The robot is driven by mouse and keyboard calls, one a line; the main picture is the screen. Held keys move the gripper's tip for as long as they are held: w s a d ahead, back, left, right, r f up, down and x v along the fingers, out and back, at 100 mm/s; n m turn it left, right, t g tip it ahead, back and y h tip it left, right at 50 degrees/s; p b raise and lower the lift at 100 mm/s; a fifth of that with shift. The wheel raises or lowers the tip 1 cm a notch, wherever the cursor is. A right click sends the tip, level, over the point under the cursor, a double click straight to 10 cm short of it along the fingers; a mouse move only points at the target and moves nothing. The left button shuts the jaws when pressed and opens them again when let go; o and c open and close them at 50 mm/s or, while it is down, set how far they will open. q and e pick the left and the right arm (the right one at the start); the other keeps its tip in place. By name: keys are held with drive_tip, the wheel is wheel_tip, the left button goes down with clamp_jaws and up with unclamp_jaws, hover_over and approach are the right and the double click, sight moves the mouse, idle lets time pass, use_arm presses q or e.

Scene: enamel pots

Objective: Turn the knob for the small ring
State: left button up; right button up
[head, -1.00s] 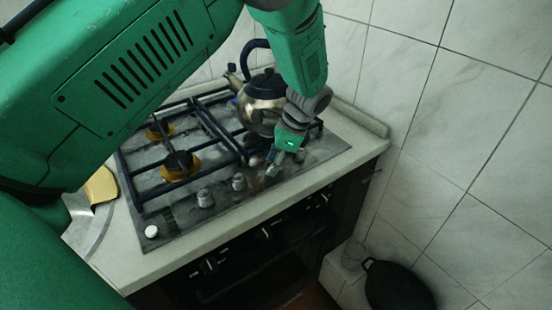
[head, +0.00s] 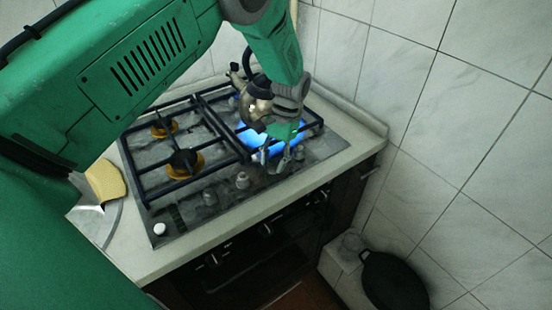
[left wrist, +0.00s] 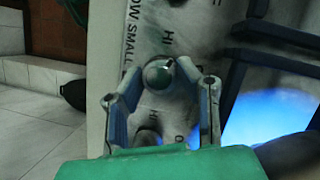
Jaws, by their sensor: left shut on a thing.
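My left gripper (head: 283,160) reaches down to the knobs at the right front of the hob (head: 160,205). In the left wrist view, its two fingers (left wrist: 160,82) are shut on a round grey knob (left wrist: 157,73), one finger on each side. Printed words including "LOW", "SMALL" and "HI" show on the panel beside it. A second knob (left wrist: 148,138) lies below, partly hidden by the gripper. Blue flame (head: 270,138) burns at the right burner, and it also shows in the left wrist view (left wrist: 268,115). My right gripper is out of view.
A kettle (head: 259,97) at the back right is partly hidden by my left arm. Two grey knobs (head: 242,180) and a white button (head: 159,229) sit along the front left. A tiled wall (head: 430,130) rises at the right. A dark pan (head: 393,280) is low down.

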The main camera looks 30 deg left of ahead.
use_arm(q)
drive_tip(key=shift+s+a+f+n+h+p, duration=0.15)
drive_tip(key=shift+n+h, duration=0.1)
drive_tip(key=shift+n, duration=0.5)
drive_tip(key=shift+s+d+r+n+h+p, duration=0.15)
drive_tip(key=shift+n+h, duration=0.15)
drive_tip(key=shift+n, duration=0.4)
drive_tip(key=shift+s+a+f+n+h+p, duration=0.15)
drive_tip(key=shift+n+h, duration=0.1)
drive_tip(key=shift+n, duration=0.5)
drive_tip(key=o, duration=1.2)
drive_tip(key=shift+c, duration=0.2)
drive_tip(key=shift+w+r, duration=0.15)
drive_tip(key=shift+r, duration=0.05)
drive_tip(key=shift+w+r, duration=0.2)
drive_tip(key=v, duration=1.1)
drive_tip(key=shift+r, duration=0.2)
drive_tip(key=shift+s, duration=0.1)
